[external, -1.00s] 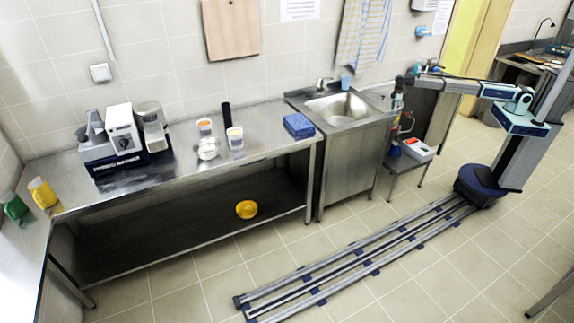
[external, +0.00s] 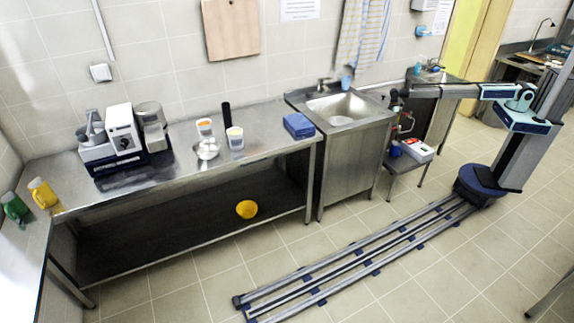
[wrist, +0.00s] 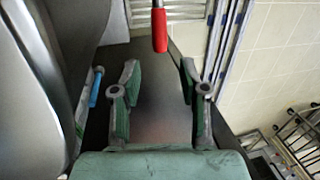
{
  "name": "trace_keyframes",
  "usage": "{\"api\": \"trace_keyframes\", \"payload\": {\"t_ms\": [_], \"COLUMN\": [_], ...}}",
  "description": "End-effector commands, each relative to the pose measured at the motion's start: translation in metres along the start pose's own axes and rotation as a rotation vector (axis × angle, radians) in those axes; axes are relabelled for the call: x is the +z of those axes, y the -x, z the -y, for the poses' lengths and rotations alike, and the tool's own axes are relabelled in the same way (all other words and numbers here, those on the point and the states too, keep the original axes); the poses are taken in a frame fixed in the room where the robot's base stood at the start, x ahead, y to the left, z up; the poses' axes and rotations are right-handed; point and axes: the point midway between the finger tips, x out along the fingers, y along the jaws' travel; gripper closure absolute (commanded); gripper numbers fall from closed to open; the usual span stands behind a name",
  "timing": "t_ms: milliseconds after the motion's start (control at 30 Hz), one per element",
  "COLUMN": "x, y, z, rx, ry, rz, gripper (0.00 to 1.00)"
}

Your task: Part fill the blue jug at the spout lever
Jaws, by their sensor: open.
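In the wrist view, my gripper (wrist: 160,78) is open and empty, its two green-padded fingers apart. A red handle (wrist: 159,30), which looks like the spout lever, stands just beyond the fingertips, roughly in line with the gap. In the external view, my gripper (external: 396,95) is small, just right of the sink, above red and green fittings. A blue object (external: 395,151), which may be the blue jug, sits low beneath these fittings, partly hidden. Its shape and contents are too small to tell. In the wrist view, a blue strip (wrist: 95,86) shows left of the fingers.
A white box (external: 417,150) stands on a low stand below my arm. The sink (external: 340,108) is to the left. A long counter (external: 265,135) holds a blue box (external: 298,125), a yellow jug (external: 42,193) and a green jug (external: 14,208). Floor rails run below.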

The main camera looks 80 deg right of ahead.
Motion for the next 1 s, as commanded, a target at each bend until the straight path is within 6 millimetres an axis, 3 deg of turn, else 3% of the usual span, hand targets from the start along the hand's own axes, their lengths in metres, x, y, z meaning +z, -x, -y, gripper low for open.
{"api": "trace_keyframes", "payload": {"t_ms": [300, 767, 900, 1000], "x": [-0.001, 0.0, 0.0, 0.0], "y": [-0.046, -0.059, -0.058, -0.058], "z": [0.0, 0.0, 0.0, 0.0], "rx": [-0.001, 0.001, 0.001, 0.0], "ry": [0.001, 0.0, 0.0, 0.0], "rz": [0.0, -0.001, -0.001, -0.001], "gripper": [0.56, 0.56, 1.0, 1.0]}}
